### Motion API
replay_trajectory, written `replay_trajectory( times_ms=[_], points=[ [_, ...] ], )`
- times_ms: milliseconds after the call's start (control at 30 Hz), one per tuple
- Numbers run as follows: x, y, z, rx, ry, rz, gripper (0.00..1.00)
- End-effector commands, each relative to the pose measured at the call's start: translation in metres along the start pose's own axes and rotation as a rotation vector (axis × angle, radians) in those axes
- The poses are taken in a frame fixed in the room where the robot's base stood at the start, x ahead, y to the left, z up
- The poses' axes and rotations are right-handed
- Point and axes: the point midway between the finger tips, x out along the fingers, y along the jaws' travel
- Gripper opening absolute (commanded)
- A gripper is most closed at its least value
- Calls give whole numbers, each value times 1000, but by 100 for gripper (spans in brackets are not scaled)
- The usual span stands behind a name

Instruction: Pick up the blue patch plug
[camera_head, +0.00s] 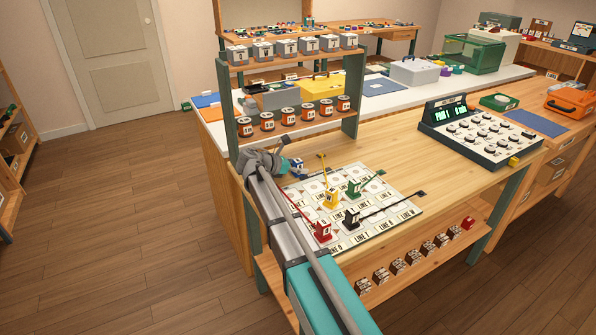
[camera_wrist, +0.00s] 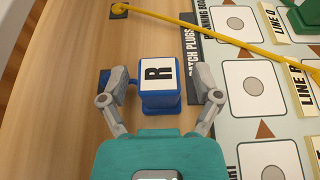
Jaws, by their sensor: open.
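The blue patch plug (camera_wrist: 158,84) has a white top marked R and stands upright on the wooden bench, at the left edge of the patch board, in the wrist view. In the head view the blue plug (camera_head: 297,165) shows at the end of my arm. My gripper (camera_wrist: 160,82) is open, with one finger on each side of the plug. The fingers are close to its sides; I cannot tell whether they touch it. The patch board (camera_head: 390,232) holds a yellow plug (camera_head: 331,198), a green plug (camera_head: 354,188), a red plug (camera_head: 323,231) and a black plug (camera_head: 352,217).
A yellow cord (camera_wrist: 205,38) crosses the board near the plug. A shelf (camera_head: 352,85) with orange spools stands behind my gripper. A dial console (camera_head: 480,130) stands at the right of the bench.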

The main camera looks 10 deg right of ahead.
Motion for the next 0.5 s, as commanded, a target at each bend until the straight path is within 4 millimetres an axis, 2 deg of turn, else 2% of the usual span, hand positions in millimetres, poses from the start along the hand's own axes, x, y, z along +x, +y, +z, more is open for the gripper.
replay_trajectory(
  times_ms=[500],
  points=[
    [1,0,0,0,0,0,81]
  ],
)
